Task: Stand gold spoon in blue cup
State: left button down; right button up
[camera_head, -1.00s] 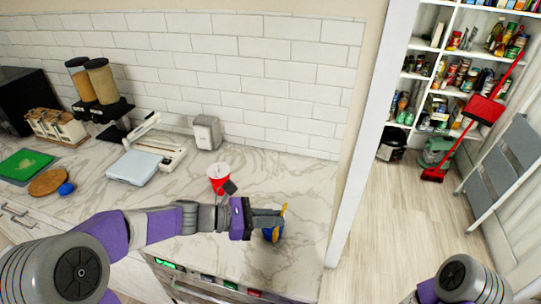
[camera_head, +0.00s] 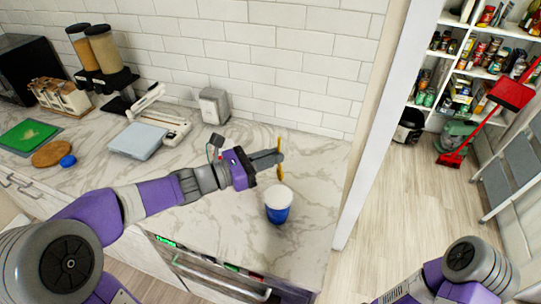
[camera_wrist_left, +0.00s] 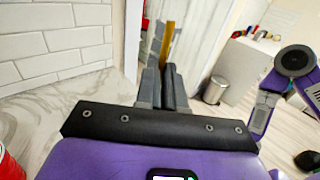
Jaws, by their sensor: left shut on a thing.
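The gold spoon (camera_head: 280,173) is upright in my left gripper (camera_head: 272,158), which is shut on it. Its ends show above and below the fingers in the head view. In the left wrist view the spoon (camera_wrist_left: 167,42) rises beyond the shut fingers (camera_wrist_left: 165,88). The blue cup (camera_head: 279,214) stands upright on the counter with a pale, empty-looking inside. In the head view the spoon's lower end appears just above the cup's far rim, apart from it. The cup is not seen in the left wrist view. My right gripper is out of view.
A red cup (camera_wrist_left: 10,167) is at the lower left of the left wrist view, mostly hidden behind my gripper in the head view. A scale (camera_head: 138,141), dispensers (camera_head: 104,49) and a cutting board (camera_head: 28,135) stand left. The counter (camera_head: 318,172) right of the blue cup is clear.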

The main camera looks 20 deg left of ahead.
pick_arm(q)
jog(key=shift+f+b, duration=5.3)
jog(key=shift+f, duration=1.25)
jog(key=c, duration=1.2)
grip_release()
jog(key=shift+o, duration=0.2)
jog(key=p+v, duration=0.1)
jog(key=v, duration=0.6)
jog(key=shift+s+a+p, duration=0.2)
jog(key=shift+p, duration=0.15)
